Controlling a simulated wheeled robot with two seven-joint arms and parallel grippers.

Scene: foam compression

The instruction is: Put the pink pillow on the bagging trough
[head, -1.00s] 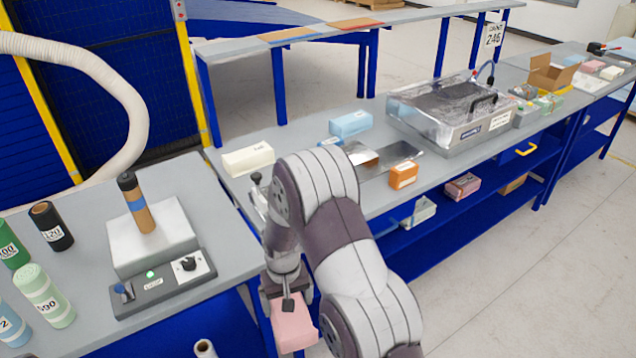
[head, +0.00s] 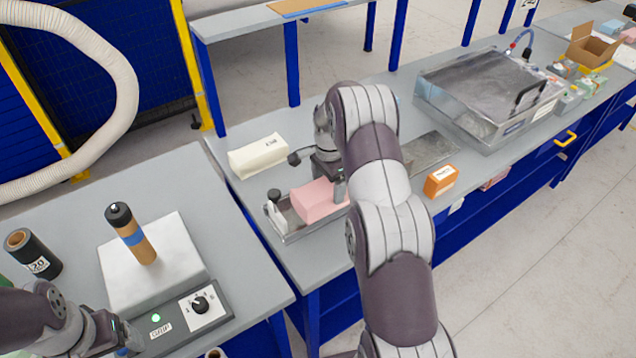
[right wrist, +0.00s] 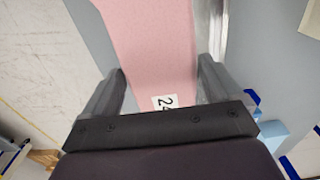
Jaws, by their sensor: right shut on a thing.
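The pink pillow (head: 318,203) is a pale pink block over the shallow metal bagging trough (head: 293,237). Whether its underside touches the trough cannot be told. My right gripper (head: 338,182) is shut on the pillow. In the right wrist view its fingers (right wrist: 160,85) lie on both sides of the pink pillow (right wrist: 150,40), whose white label is partly hidden. The trough's metal edge runs beside the pillow there. My left gripper (head: 122,340) is at the bottom left of the head view, beside the control box; its fingers are not clear.
A cream block (head: 258,156) lies behind the trough, and an orange box (head: 440,180) to its right. A dark knob (head: 273,196) stands at the trough's left end. A large metal chamber machine (head: 490,95) stands further right. The control box (head: 190,310) is at front left.

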